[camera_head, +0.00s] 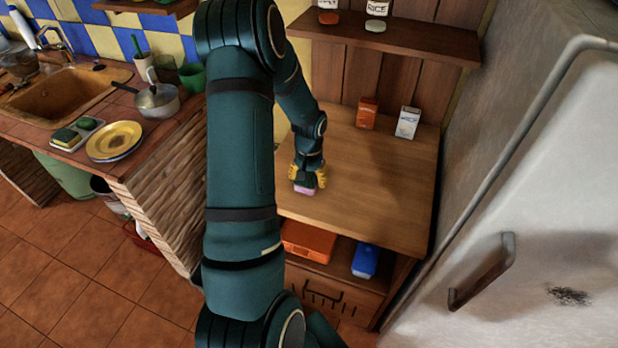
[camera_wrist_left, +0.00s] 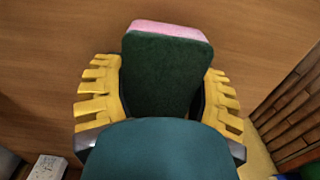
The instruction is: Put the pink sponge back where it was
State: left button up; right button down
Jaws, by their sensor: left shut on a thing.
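The pink sponge (camera_head: 305,190) is at the front left of the wooden counter top, under my left gripper (camera_head: 307,178). In the left wrist view the sponge (camera_wrist_left: 165,70) shows a dark green face and a pink edge. It sits between the yellow fingers of my left gripper (camera_wrist_left: 160,95), which are shut on it. I cannot tell whether the sponge touches the counter. My right gripper is not in view.
An orange box (camera_head: 367,113) and a white box (camera_head: 408,122) stand at the back of the wooden counter (camera_head: 385,190). Its right part is clear. A tray with a green sponge (camera_head: 66,138) and a yellow plate (camera_head: 115,140) are by the sink. A fridge (camera_head: 540,190) stands right.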

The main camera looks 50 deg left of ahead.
aim_at(309, 174)
pick_arm(q)
jog(key=shift+r, duration=0.1)
jog(key=shift+f, duration=0.2)
jog(key=o, duration=1.3)
jog(key=shift+r, duration=0.55)
notch_tip(309, 174, up, 11)
jog(key=shift+r+p, duration=0.15)
jog(key=shift+p, duration=0.7)
